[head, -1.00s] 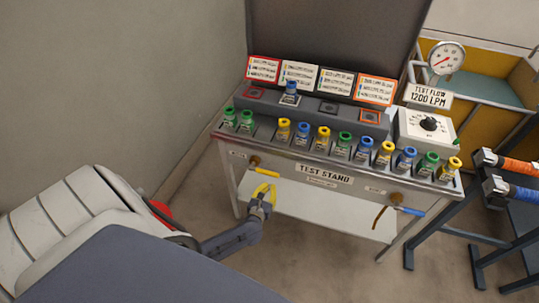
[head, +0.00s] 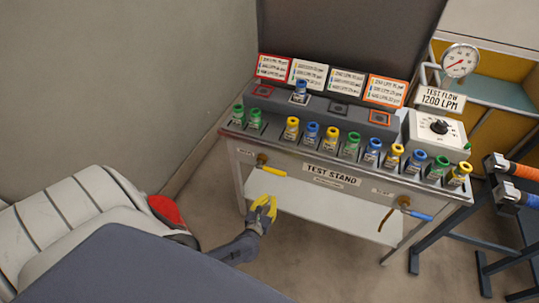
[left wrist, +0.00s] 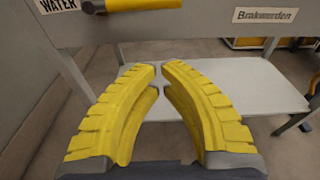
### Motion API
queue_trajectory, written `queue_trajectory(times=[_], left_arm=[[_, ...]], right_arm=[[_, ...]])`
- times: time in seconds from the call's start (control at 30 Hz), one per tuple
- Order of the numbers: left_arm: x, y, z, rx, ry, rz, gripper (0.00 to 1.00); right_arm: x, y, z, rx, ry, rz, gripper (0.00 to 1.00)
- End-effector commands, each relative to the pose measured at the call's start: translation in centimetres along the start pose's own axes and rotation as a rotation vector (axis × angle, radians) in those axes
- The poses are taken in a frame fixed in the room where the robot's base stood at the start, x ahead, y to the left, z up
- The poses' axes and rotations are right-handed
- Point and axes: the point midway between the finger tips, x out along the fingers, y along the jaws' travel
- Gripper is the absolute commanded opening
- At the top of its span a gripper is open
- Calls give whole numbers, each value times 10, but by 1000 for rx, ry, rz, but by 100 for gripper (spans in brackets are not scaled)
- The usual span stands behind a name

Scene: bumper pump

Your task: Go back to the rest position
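My left gripper (head: 264,202) has yellow fingers and hangs in front of the test stand (head: 345,160), just below the yellow-handled valve at its left. In the left wrist view my left gripper (left wrist: 160,68) holds nothing; its two ribbed fingers lean toward each other with a narrow gap between the tips. The stand's white lower shelf (left wrist: 225,88) lies beyond the fingertips. My right gripper is not in view.
Several colored cartridges (head: 351,145) stand along the stand's top. The yellow handle (head: 273,171) and blue handle (head: 421,215) stick out from its front. A dark rack with hoses (head: 520,195) stands at right. Floor is bare before the stand.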

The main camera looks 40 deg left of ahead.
Motion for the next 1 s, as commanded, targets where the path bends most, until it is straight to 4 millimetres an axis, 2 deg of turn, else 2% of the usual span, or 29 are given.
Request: queue_trajectory(times=[0.27,0.47,0.57,0.77,0.87,1.0], left_arm=[[0,0,0,9,0,0,0],[0,-5,-2,162,9,-21,0],[-1,-12,-8,346,15,-64,0],[-8,-23,-37,810,32,-177,0],[-15,-27,-60,1059,39,-247,0],[-32,-29,-100,1427,45,-372,0]], right_arm=[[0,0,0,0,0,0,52],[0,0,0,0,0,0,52],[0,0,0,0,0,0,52],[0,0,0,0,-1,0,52],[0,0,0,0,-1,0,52],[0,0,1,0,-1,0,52]])
